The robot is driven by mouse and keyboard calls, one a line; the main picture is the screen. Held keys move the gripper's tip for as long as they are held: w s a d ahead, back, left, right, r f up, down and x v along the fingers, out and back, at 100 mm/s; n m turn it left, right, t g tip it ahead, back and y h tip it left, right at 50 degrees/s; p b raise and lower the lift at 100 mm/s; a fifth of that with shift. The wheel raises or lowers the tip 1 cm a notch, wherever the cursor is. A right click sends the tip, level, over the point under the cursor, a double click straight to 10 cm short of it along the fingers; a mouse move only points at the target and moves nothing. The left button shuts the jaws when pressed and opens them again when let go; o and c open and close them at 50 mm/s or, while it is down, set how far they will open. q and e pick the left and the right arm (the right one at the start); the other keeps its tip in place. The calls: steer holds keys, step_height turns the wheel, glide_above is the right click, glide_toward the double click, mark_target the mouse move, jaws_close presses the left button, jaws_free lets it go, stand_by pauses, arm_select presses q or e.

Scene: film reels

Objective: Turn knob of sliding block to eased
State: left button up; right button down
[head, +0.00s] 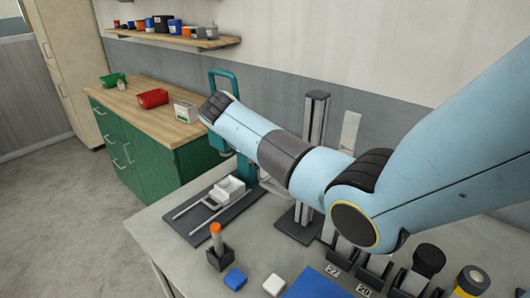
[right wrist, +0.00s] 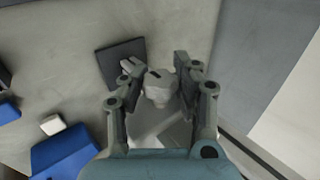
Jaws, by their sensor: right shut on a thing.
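The sliding block (head: 229,190) is pale and sits on a dark base with two light rails, at the left end of the grey table in the head view. In the right wrist view my right gripper (right wrist: 159,70) is shut on a pale grey knob (right wrist: 158,88), with one finger on each side. A dark mark shows on top of the knob. I cannot tell which setting it points to. In the head view my right arm reaches across from the right and hides most of the gripper. My left gripper is not in view.
An orange-topped piece in a dark holder (head: 219,258), a blue block (head: 235,278) and a white block (head: 274,284) lie near the front. A green cabinet (head: 150,155) stands beyond the table.

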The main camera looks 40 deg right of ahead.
steer(key=shift+y, duration=0.5)
steer(key=c, duration=0.9)
jaws_free()
steer(key=shift+a+r, duration=0.1)
steer(key=v, duration=1.2)
